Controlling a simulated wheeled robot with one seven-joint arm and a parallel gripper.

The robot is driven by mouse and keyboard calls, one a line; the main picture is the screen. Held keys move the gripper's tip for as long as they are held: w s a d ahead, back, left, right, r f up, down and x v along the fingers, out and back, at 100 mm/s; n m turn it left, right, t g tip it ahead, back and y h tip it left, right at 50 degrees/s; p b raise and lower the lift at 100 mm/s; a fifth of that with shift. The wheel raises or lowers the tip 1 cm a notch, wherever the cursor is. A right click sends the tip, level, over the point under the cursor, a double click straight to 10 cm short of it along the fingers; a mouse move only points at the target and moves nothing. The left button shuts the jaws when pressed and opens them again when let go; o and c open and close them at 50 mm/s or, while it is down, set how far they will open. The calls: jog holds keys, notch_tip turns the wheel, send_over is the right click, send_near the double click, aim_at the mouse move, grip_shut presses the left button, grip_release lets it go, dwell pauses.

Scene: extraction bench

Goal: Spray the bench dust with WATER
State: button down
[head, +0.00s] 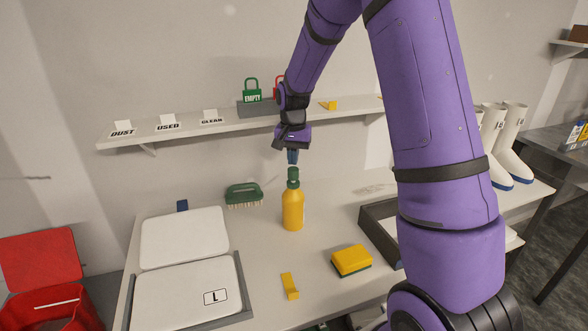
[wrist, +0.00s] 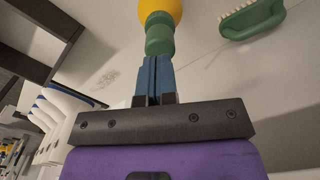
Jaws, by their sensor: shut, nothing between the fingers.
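A yellow bottle (head: 293,209) with a green top stands upright on the bench (head: 330,222); it also shows in the wrist view (wrist: 160,10). Its label is turned to the side and I cannot read it, so I cannot tell if it says WATER. My gripper (head: 292,157) points down just above the green top, its blue fingers shut together and empty. In the wrist view the fingertips (wrist: 154,62) are close to the green top; I cannot tell if they touch. A faint grey dust patch (head: 371,188) lies on the bench right of the bottle, also in the wrist view (wrist: 107,79).
A green brush (head: 243,195) lies behind left of the bottle. A yellow sponge (head: 351,260), a yellow clip-like piece (head: 290,286) and a dark-edged tray (head: 377,238) are in front. White lidded trays (head: 185,236) fill the left. A shelf (head: 180,134) with tags and padlocks runs behind.

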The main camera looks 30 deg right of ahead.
jog(key=shift+f, duration=1.1)
jog(key=shift+r, duration=1.1)
jog(key=shift+r, duration=0.1)
jog(key=shift+r, duration=2.95)
